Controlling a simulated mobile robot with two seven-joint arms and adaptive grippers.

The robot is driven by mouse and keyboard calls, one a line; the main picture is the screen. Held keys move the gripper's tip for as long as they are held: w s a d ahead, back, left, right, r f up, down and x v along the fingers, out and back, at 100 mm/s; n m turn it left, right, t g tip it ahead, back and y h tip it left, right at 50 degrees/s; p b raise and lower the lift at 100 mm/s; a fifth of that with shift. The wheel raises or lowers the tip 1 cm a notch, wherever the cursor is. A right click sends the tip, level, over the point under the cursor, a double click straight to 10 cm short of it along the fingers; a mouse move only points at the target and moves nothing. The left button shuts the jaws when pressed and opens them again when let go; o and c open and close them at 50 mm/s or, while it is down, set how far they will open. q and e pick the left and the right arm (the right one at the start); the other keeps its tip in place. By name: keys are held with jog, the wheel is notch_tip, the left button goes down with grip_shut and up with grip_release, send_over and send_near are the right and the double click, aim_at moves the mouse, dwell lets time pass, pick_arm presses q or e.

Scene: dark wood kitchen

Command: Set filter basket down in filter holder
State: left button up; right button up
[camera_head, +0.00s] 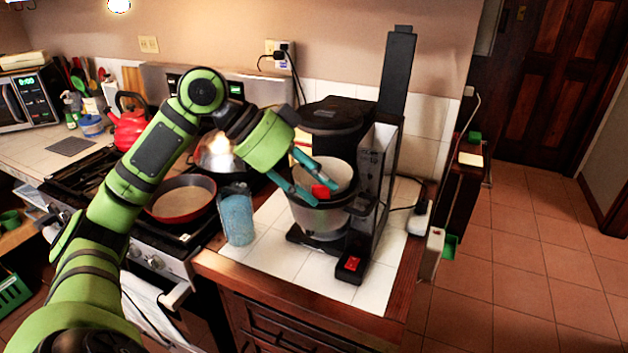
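The filter basket (341,171) is a pale grey, open-topped bowl. It sits at the mouth of the filter holder (318,219), a dark grey container with a black side handle on the coffee maker (338,118). The basket's lower part is hidden, so I cannot tell whether it is fully seated. My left gripper (320,189) reaches in from the left over the rim. Its two teal fingers are closed on a red tab at the basket, and the tab shows between the fingertips. My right gripper is not in view.
A blue translucent cup (237,215) stands left of the coffee maker. A red pan (181,199) is on the stove, with a shiny pot (216,153) behind. The coffee maker's tall column (396,75) rises close right of the holder. White tiles in front are clear.

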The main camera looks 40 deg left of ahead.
pick_arm(q)
jog(key=shift+r+p, duration=0.3)
jog(key=shift+r, duration=0.05)
jog(key=shift+s+a+r, duration=0.1)
jog(key=shift+a+r, duration=0.15)
jog(key=shift+a, duration=0.05)
jog(key=b+v, duration=0.1)
jog(key=v, duration=1)
jog(key=shift+s, duration=0.2)
